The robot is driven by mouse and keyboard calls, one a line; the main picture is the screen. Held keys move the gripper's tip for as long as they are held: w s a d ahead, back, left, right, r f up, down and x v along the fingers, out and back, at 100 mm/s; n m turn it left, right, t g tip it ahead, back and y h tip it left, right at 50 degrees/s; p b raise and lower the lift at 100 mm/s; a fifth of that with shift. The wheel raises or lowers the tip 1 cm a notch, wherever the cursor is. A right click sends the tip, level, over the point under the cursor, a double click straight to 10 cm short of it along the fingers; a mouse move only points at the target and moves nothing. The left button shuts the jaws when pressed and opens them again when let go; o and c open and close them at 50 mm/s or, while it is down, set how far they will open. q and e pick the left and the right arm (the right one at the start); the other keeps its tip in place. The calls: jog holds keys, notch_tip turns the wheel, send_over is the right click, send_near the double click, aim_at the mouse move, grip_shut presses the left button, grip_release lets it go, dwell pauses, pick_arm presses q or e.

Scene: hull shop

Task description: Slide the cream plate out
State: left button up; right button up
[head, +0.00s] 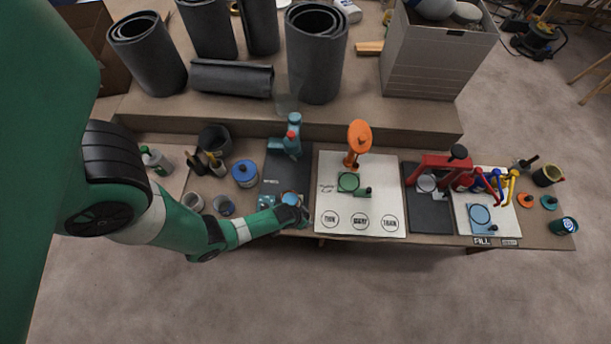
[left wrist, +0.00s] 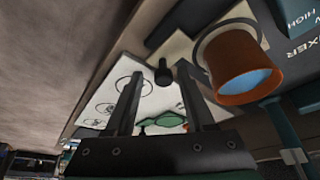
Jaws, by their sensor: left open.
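The cream plate (left wrist: 178,48) shows in the left wrist view under the mixer, with a dark round knob (left wrist: 163,72) at its near end. An orange-brown cup (left wrist: 240,72) with blue contents stands at the plate's ring. My left gripper (left wrist: 160,88) is open, its two dark fingers reaching toward the knob, which appears between the fingertips; I cannot tell whether they touch it. In the head view my left gripper (head: 300,212) is at the front of the teal mixer (head: 292,137) and hides most of the plate. My right gripper is not in view.
Right of the mixer, a white board (head: 390,180) carries an orange machine (head: 358,137) and a green plate (head: 348,182). Farther right stand a red press (head: 445,163) and a blue plate (head: 481,214). Several pots stand left. The floor in front of the bench is clear.

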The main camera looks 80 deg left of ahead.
pick_arm(q)
jog(key=shift+a, duration=0.15)
jog(key=p+v, duration=0.6)
jog(key=v, duration=0.5)
jog(key=shift+r, duration=0.3)
